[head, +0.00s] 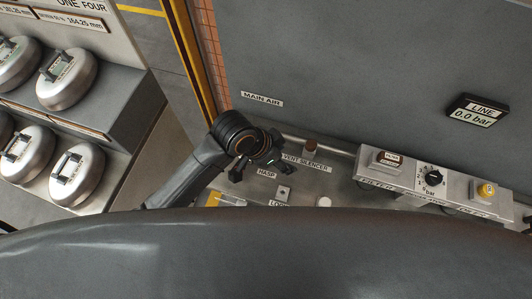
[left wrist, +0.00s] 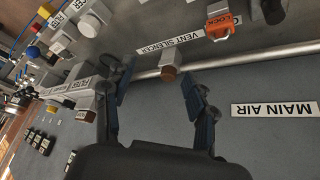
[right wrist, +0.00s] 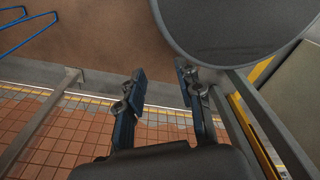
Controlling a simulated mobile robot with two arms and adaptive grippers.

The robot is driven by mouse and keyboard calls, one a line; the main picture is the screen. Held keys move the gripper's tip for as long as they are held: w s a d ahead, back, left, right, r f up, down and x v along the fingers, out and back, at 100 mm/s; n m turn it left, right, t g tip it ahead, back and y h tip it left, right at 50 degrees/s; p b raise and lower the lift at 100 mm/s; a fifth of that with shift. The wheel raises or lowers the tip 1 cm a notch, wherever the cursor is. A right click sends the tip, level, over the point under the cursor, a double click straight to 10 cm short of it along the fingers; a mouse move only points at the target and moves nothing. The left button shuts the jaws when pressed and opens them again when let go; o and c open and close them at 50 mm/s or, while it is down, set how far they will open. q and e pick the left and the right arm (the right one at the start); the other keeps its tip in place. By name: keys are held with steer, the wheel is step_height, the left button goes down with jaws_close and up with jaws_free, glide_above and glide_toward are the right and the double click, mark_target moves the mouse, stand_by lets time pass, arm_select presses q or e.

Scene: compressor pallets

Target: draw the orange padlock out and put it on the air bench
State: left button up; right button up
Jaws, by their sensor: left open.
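The orange padlock (left wrist: 222,28) shows in the left wrist view, near a lock label and a metal fitting, up and right of my fingers. I cannot make it out in the head view. My left gripper (head: 262,165) is over the air bench (head: 338,190), near the hasp label. In the left wrist view my left gripper (left wrist: 160,88) is open and empty, apart from the padlock, with the brown vent silencer (left wrist: 168,73) showing between its fingers. My right gripper (right wrist: 161,92) is open and empty in the right wrist view, over floor, away from the bench.
A pipe (left wrist: 240,55) runs along the back of the bench below the main air label (head: 262,99). A regulator block (head: 433,181) with a black knob and yellow button stands at the right.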

arm_select(q)
steer(key=w+a+m+y, duration=0.1)
steer(key=m, duration=0.2)
steer(key=w+a+m+g+y, duration=0.1)
steer(key=w+m+y, duration=0.1)
steer(key=m, duration=0.1)
steer(key=w+a+m+y, duration=0.2)
steer(key=shift+a+r+m+g, duration=0.1)
steer(key=shift+r+m+g, duration=0.05)
steer(key=shift+m+g, duration=0.25)
arm_select(e)
steer(key=shift+w+d+r, duration=0.1)
steer(key=shift+w+r, duration=0.25)
steer(key=shift+w, duration=0.35)
steer(key=shift+f, duration=0.1)
arm_select(q)
steer(key=shift+s+f, duration=0.1)
steer(key=shift+f, duration=0.4)
step_height(320, 180, down, 7)
steer(key=b, duration=0.6)
steer(key=shift+f, duration=0.55)
arm_select(e)
step_height(320, 180, down, 7)
